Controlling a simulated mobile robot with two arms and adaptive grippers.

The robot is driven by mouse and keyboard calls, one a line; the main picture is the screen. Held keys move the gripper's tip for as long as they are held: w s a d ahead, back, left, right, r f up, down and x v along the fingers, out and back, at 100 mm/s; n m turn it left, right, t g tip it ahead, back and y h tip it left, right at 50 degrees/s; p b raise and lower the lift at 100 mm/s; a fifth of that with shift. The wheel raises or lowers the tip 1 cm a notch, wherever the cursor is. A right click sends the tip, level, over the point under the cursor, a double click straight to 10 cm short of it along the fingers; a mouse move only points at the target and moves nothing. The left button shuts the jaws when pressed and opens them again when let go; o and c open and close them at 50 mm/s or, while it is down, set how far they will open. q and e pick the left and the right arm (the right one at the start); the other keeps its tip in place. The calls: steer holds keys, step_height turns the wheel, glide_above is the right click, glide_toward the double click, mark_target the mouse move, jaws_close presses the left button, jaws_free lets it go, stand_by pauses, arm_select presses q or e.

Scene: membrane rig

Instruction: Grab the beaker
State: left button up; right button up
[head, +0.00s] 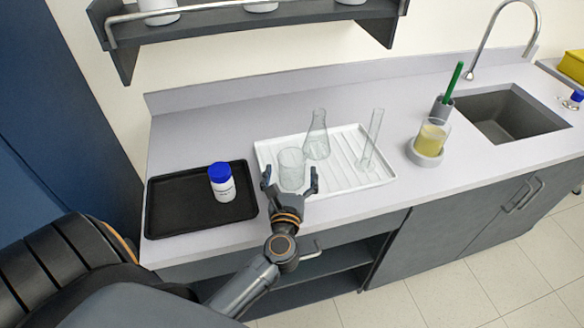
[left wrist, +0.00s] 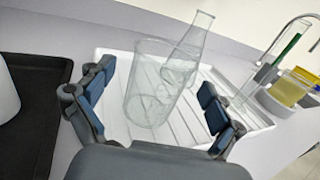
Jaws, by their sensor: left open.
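A clear, empty glass beaker (head: 292,168) stands upright at the left front of the white ribbed tray (head: 346,182). It also shows in the left wrist view (left wrist: 150,90), beyond and between my fingers. My left gripper (head: 290,180) is open at the tray's front edge, its fingers spread to either side of the beaker in the picture. I cannot tell whether either finger touches the glass. In the left wrist view the left gripper (left wrist: 155,105) holds nothing. A second beaker with yellow liquid (head: 432,137) stands on a round grey base to the right. My right gripper is not in view.
A conical flask (head: 317,140) stands just behind the beaker, and a glass cylinder (head: 372,142) stands farther right on the tray. A black tray (head: 165,215) with a blue-capped bottle (head: 222,184) lies left. A sink (head: 505,115) is at right; a shelf (head: 240,22) hangs above.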

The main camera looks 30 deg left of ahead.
mark_target(293, 155)
arm_select(q)
steer(key=shift+p+x, duration=0.3)
steer(key=shift+x, duration=1.2)
steer(key=shift+d, duration=0.1)
steer(key=shift+c, duration=0.9)
steer(key=c, duration=1.1)
